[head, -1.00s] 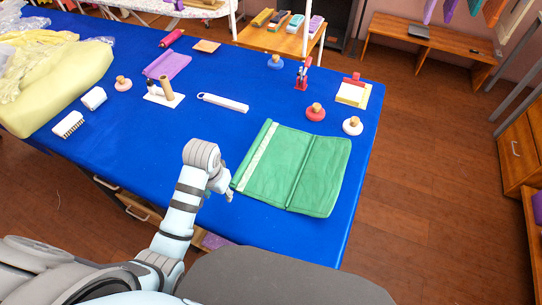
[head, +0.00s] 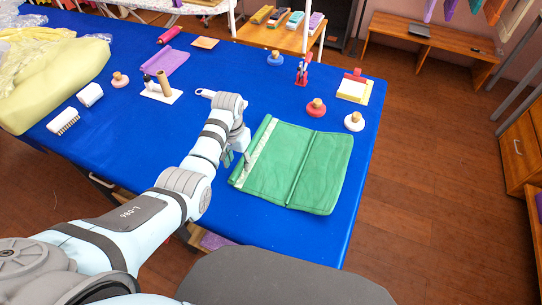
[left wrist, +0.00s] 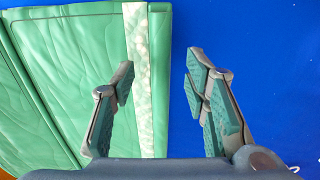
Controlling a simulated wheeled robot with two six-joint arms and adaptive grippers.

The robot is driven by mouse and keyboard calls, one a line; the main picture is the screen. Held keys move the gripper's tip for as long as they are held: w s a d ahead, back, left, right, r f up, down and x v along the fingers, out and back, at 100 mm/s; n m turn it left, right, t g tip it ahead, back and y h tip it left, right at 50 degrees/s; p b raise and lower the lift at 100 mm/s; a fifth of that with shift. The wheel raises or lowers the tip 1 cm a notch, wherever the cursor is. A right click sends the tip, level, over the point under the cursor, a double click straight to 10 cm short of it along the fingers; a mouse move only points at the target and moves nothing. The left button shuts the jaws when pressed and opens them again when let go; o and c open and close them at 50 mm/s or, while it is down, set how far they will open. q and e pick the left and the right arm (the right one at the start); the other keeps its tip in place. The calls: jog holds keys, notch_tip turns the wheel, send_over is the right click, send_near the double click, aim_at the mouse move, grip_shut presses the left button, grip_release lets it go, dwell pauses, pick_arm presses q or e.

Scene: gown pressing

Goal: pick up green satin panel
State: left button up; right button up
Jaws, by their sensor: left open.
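The green satin panel (head: 305,165) lies flat on the right part of the blue table, with a fold line down its middle and a pale strip along its left edge. In the left wrist view the panel (left wrist: 70,80) fills the left side, and its pale strip (left wrist: 138,50) runs between my fingers. My left gripper (head: 238,160) is at the panel's left edge. In the left wrist view the left gripper (left wrist: 158,85) is open and empty, one finger over the green and the other over bare blue cloth. My right gripper is not in view.
The blue table (head: 120,135) carries red (head: 316,107), white (head: 354,121) and blue (head: 276,58) knobbed discs beyond the panel. A white-handled tool (head: 205,93) lies behind my left arm. A yellow garment (head: 60,75) is at the far left.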

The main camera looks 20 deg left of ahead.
pick_arm(q)
notch_tip(320, 180, down, 2)
jog(key=shift+f, duration=0.1)
jog(key=shift+c, duration=0.2)
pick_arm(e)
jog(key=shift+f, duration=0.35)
pick_arm(q)
grip_shut()
